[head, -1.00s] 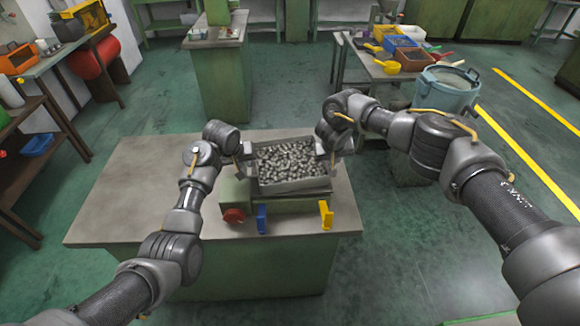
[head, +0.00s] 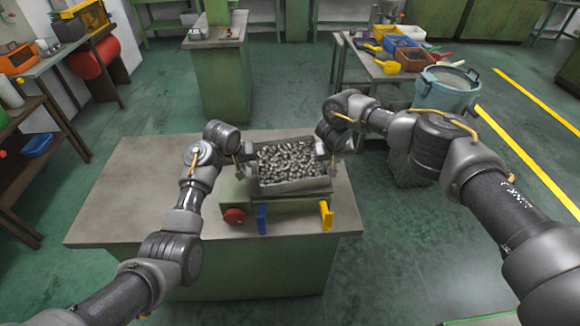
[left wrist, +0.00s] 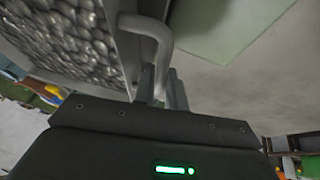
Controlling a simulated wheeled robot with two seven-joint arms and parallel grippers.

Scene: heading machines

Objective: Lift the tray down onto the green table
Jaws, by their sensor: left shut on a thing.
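The grey tray (head: 295,187), full of metallic rounded pieces (head: 286,160), is on or just above a green machine base (head: 236,197) on the green table (head: 130,215) with its grey top. I cannot tell whether it touches the base. My left gripper (head: 243,153) is at the tray's left side. In the left wrist view its fingers (left wrist: 161,88) are shut on the bent tray handle (left wrist: 152,30). My right gripper (head: 330,148) is at the tray's right side, and its fingers are mostly hidden by the arm.
A red knob (head: 234,215), a blue bracket (head: 262,218) and a yellow bracket (head: 326,215) stand at the machine's front. The table top is clear on the left. A blue bucket (head: 446,92) and a bench with bins (head: 412,60) are at the back right.

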